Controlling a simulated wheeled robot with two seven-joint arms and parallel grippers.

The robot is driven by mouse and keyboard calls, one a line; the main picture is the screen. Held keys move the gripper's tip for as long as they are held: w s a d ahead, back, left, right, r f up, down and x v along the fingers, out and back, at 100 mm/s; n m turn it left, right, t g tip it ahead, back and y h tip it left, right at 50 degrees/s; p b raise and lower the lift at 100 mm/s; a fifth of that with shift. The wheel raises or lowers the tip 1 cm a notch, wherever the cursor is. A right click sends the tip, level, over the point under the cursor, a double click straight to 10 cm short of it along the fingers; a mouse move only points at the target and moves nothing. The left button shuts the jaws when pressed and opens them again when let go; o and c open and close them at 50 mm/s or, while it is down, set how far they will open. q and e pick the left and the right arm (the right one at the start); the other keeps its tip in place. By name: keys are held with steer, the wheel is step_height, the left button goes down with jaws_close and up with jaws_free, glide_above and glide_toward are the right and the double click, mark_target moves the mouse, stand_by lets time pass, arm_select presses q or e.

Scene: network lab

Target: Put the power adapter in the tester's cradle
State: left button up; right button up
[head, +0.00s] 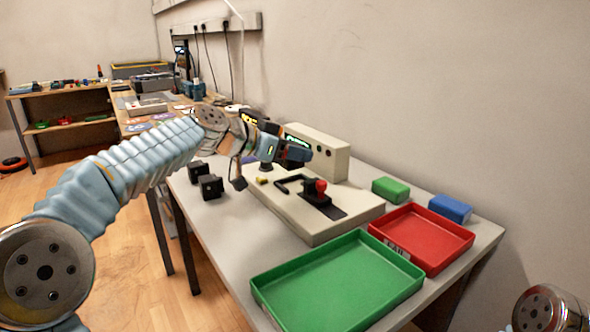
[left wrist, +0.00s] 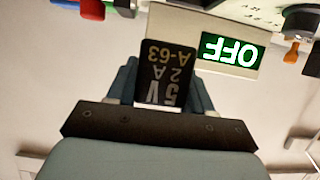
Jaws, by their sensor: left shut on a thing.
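My left gripper (head: 292,152) is over the back part of the beige tester (head: 325,226), in front of its upright panel (head: 328,153). The tester's green display (left wrist: 230,50) reads OFF in that view. On the tester's deck are a red-topped lever (head: 320,187) and a black bracket-like part (head: 290,183). The cradle cannot be told clearly in the head view, where my arm hides part of the tester. My right gripper is out of view.
Two black blocks (head: 210,187) stand left of the tester. A green tray (head: 340,282) and a red FAIL tray (head: 424,238) lie in front and to the right, both empty. A green block (head: 390,189) and a blue block (head: 450,208) sit behind the red tray.

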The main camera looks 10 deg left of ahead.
mark_target(296, 186)
arm_select(q)
steer(key=w+f, duration=0.2)
steer(key=shift+w+f, duration=0.1)
steer(key=shift+f, duration=0.2)
steer(key=shift+w+f+b, duration=0.15)
steer(key=shift+f, duration=0.8)
steer(key=shift+w+f+b, duration=0.15)
steer(key=shift+f, duration=0.75)
steer(key=shift+f, duration=0.15)
steer(key=o, duration=1.2)
steer(key=shift+c, duration=0.2)
